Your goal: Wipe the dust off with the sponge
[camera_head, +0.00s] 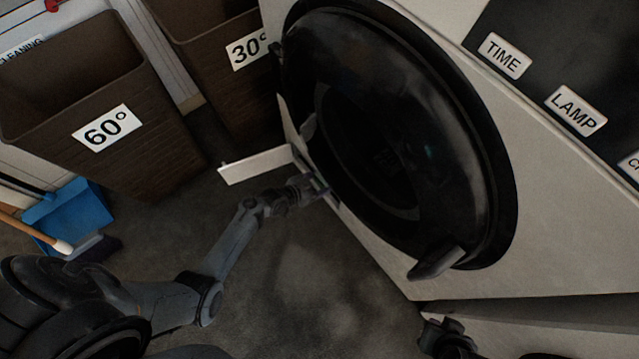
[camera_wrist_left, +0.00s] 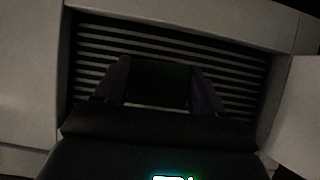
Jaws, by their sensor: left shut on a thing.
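My left gripper (camera_head: 316,187) reaches into the small open hatch low on the front of the machine with the round black door. In the left wrist view its two fingers (camera_wrist_left: 160,85) are shut on a dark, slightly greenish block, which appears to be the sponge (camera_wrist_left: 160,80). The block is in front of a slatted grille (camera_wrist_left: 225,60) inside the hatch. I cannot tell if it touches the slats. The view is too dark to make out dust. My right gripper (camera_head: 446,335) seems to show in part at the bottom right of the head view; its jaws are unclear.
The hatch's white flap (camera_head: 256,165) stands open to the left of my gripper. Baskets marked 60° (camera_head: 150,150) and 30° (camera_head: 235,95) stand behind. A blue dustpan (camera_head: 75,210) is at the left. The floor in front of the machine is clear.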

